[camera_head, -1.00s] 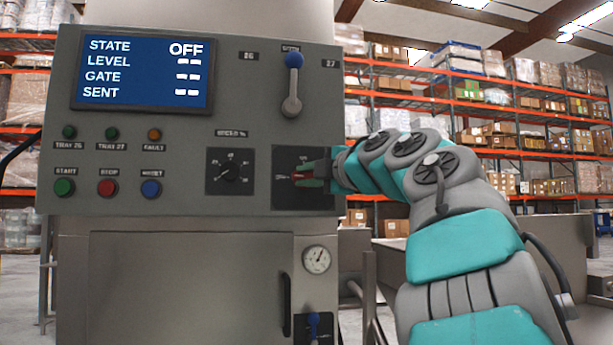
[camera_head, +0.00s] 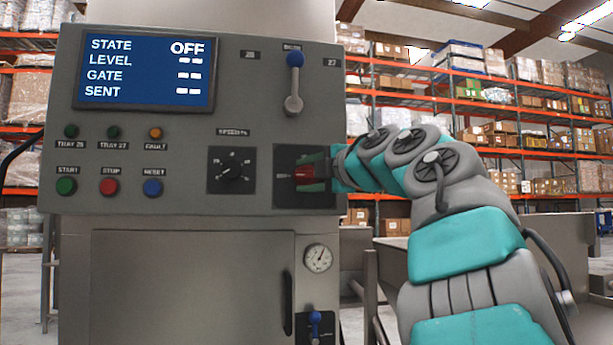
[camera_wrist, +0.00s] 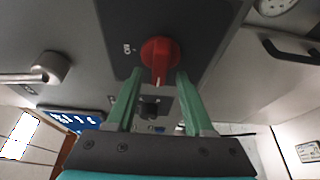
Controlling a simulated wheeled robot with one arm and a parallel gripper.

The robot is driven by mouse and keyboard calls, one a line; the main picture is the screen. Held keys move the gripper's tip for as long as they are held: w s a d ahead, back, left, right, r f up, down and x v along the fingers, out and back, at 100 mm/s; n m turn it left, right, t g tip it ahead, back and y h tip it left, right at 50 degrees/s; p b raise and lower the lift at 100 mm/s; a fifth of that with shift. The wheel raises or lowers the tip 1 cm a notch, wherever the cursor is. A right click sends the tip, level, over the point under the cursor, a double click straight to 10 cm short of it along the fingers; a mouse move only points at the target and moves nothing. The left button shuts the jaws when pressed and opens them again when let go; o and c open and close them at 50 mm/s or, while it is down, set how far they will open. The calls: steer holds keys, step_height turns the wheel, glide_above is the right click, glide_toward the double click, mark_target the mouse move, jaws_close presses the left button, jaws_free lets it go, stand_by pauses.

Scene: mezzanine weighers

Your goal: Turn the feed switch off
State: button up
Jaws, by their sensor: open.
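The feed switch is a red rotary knob (camera_head: 303,174) on a dark square plate (camera_head: 287,197) at the lower right of the grey control panel. In the wrist view the red knob (camera_wrist: 159,52) has its narrow grip pointing down the picture, which is leftward on the panel. A small label sits beside it, too blurred to read surely. My gripper (camera_head: 312,172) is open, with green fingers above and below the knob in the head view. In the wrist view the gripper (camera_wrist: 159,76) has a gap on each side of the grip. The display (camera_head: 145,68) reads STATE OFF.
A blue-tipped lever (camera_head: 294,85) stands above the switch plate. A black speed dial (camera_head: 232,171) is to its left, with coloured buttons further left. A gauge (camera_head: 318,258) and a small blue handle (camera_head: 315,323) are below. Metal bins stand to the right.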

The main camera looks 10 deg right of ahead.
steer(key=v, duration=0.7)
steer(key=shift+s+b, duration=0.4)
steer(key=shift+d, duration=0.15)
